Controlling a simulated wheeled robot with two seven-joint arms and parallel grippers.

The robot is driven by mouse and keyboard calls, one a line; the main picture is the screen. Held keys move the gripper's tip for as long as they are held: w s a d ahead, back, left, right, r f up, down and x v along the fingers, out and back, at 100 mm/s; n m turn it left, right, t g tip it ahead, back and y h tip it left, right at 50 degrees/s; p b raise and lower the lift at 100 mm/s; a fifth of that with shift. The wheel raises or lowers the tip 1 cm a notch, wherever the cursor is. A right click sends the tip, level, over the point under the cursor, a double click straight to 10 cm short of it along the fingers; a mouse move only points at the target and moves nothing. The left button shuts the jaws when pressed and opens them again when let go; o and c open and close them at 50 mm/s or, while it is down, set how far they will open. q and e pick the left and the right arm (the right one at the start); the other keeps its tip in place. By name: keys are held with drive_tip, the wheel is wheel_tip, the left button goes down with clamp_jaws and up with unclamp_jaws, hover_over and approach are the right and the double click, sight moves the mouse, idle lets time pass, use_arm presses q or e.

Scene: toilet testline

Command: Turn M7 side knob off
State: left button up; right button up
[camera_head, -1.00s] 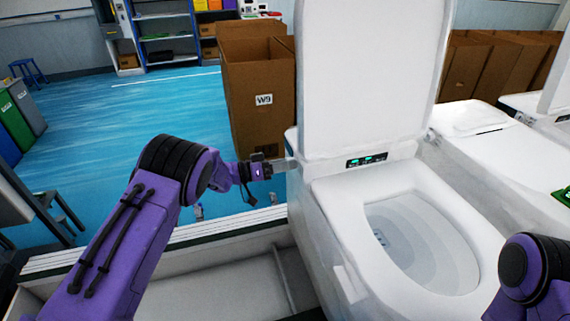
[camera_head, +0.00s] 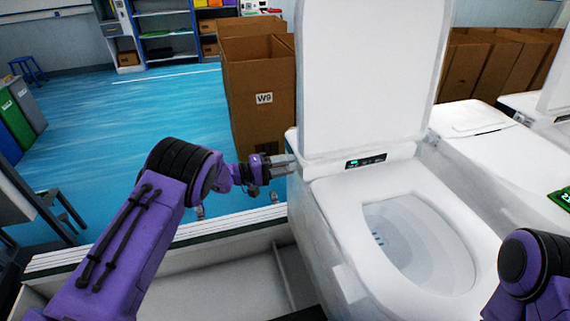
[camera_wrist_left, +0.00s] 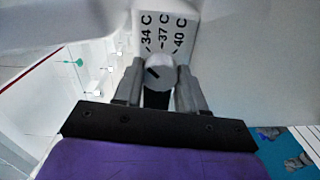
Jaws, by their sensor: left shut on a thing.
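The M7 toilet (camera_head: 335,213) stands at centre right with its lid raised. My left gripper (camera_head: 284,164) is at the toilet's left side, near the lid hinge. In the left wrist view, the pale round side knob (camera_wrist_left: 161,71) sits between the two grey fingers of my left gripper (camera_wrist_left: 159,88), which is shut on it. A dark mark on the knob slants toward the upper left. A white label (camera_wrist_left: 165,36) above it reads 34 C, 37 C and 40 C. The toilet's display panel (camera_head: 366,161) shows a green light at its left end. My right gripper is out of view.
A cardboard box (camera_head: 259,95) marked W9 stands behind my left gripper. Another toilet (camera_head: 480,150) stands close on the right. A low white rail (camera_head: 150,250) runs below my left arm. Blue floor (camera_head: 120,125) is open at the left.

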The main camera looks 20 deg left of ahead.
use_arm(q)
drive_tip(key=n, duration=0.4)
drive_tip(key=n+p, duration=0.1)
drive_tip(key=n, duration=0.1)
drive_tip(key=shift+s+f, duration=0.1)
drive_tip(key=shift+f, duration=0.25)
drive_tip(key=shift+n, duration=0.4)
drive_tip(key=o, duration=1.1)
drive_tip(key=shift+r, duration=0.2)
drive_tip(key=b+v, duration=0.3)
drive_tip(key=v, duration=0.7)
drive_tip(key=shift+s+a, duration=0.2)
drive_tip(key=shift+s, duration=0.05)
drive_tip(key=shift+a, duration=0.1)
